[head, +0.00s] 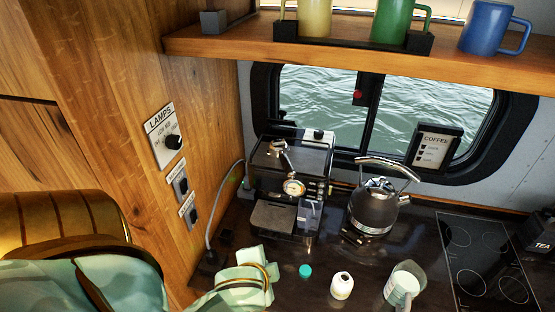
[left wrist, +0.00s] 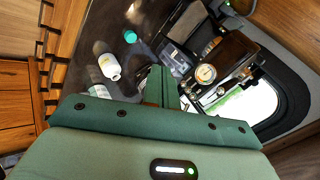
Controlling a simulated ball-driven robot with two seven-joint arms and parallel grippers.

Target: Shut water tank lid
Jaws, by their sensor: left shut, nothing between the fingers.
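The black coffee machine (head: 289,170) stands on the dark counter against the window wall. A round gauge (head: 294,187) is on its front. A dark flap (head: 286,128) shows at its back edge; I cannot tell for sure whether it is the water tank lid or how far it is open. The machine also shows in the left wrist view (left wrist: 228,62). My left gripper (left wrist: 162,75) is shut and empty, with the machine to its upper right in the wrist view. My left arm comes in at the lower left of the head view, apart from the machine. My right gripper is not in view.
A kettle (head: 374,207) stands right of the machine. A teal cap (head: 305,271), a white bottle (head: 342,286) and a pale mug (head: 402,286) are in front. A cable (head: 212,222) runs along the left wall. A shelf (head: 350,57) with mugs overhangs the machine.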

